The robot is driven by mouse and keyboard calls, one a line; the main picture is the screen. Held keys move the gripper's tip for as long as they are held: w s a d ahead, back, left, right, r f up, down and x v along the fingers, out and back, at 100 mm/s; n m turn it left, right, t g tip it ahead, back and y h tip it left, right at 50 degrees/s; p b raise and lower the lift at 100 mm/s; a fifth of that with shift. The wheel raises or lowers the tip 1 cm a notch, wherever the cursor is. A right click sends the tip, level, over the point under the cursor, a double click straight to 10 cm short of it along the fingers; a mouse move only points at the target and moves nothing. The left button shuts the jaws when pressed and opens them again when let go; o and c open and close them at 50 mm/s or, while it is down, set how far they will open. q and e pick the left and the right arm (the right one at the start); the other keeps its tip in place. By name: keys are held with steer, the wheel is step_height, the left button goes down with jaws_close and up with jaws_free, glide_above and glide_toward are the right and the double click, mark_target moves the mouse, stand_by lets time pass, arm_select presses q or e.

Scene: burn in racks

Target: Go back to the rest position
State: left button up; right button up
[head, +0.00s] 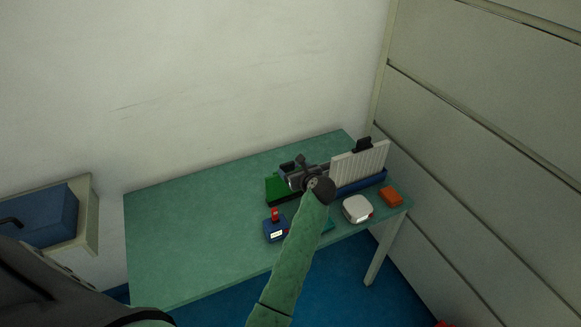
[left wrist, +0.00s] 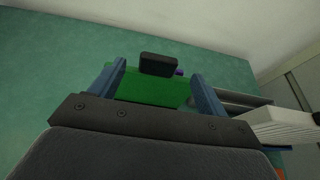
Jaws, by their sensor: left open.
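My left gripper (head: 293,170) is over the right half of the green table (head: 190,225), its arm reaching up from the bottom of the head view. In the left wrist view its two blue fingers (left wrist: 153,82) stand apart with nothing held between them. Beyond the fingers is a green board (left wrist: 150,90), with a black block (left wrist: 159,64) and a small purple part at its far edge. In the head view the green board (head: 277,188) is partly hidden by the gripper. I cannot tell the gap between them. My right gripper is not in view.
Right of the gripper, a white ribbed panel (head: 360,165) stands in a blue rack (head: 362,184). In front are a white box (head: 357,208), an orange block (head: 390,196) and a blue box (head: 275,230) with a red top. The table's left half is clear. Walls stand behind and right.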

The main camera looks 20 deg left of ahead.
arm_select(q)
steer(key=shift+s+d+r, duration=0.25)
steer(key=shift+s+d, duration=0.1)
